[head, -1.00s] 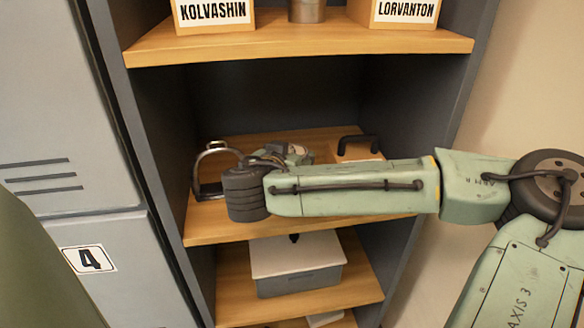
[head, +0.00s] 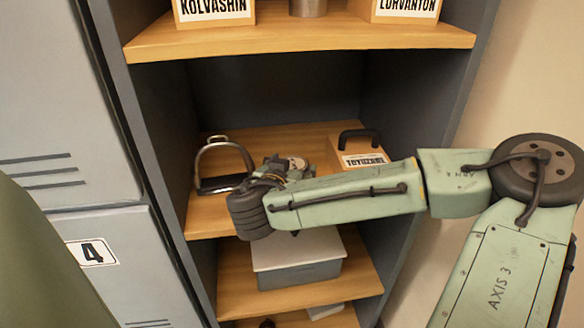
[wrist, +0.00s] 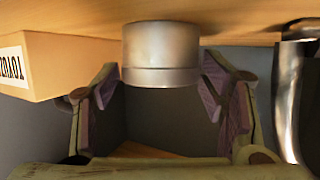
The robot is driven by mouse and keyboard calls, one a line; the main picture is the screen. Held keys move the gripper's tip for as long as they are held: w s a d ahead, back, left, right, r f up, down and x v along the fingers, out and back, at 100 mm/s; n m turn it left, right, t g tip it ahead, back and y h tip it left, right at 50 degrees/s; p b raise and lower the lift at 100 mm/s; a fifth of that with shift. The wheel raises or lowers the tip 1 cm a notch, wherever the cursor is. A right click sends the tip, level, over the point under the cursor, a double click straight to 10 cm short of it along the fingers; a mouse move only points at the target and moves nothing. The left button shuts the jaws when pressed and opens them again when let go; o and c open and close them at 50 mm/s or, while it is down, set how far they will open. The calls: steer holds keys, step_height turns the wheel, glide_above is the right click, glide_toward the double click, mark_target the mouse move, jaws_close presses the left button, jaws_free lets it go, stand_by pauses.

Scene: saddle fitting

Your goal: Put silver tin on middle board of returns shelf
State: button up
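The silver tin (wrist: 160,55) shows upside down in the wrist view, its base at the wooden middle board (wrist: 240,24), between a labelled box and a stirrup. My gripper (wrist: 160,85) is open, one finger on each side of the view. The tin is in line with the gap between the fingers, with no clear contact. In the head view my gripper (head: 280,167) is over the front part of the middle board (head: 313,133) of the returns shelf. There my wrist and gripper hide most or all of the tin.
A metal stirrup (head: 223,150) stands left of my gripper. A box with a black handle (head: 360,160) stands to the right. Above is the top board (head: 300,40) with two labelled boxes and a grey cylinder (head: 307,8). A lidded grey bin (head: 298,270) is below.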

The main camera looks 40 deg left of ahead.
steer(key=shift+o, duration=1.1)
steer(key=shift+r, duration=0.2)
steer(key=shift+s+f, duration=0.1)
steer(key=shift+s, duration=0.15)
steer(key=b+v, duration=0.3)
steer(key=v, duration=0.7)
steer(key=shift+s+d+b, duration=0.2)
steer(key=shift+s+b, duration=0.1)
steer(key=shift+b, duration=0.05)
steer(key=shift+s+d+r, duration=0.2)
steer(key=shift+s+r, duration=0.15)
steer(key=shift+r, duration=0.05)
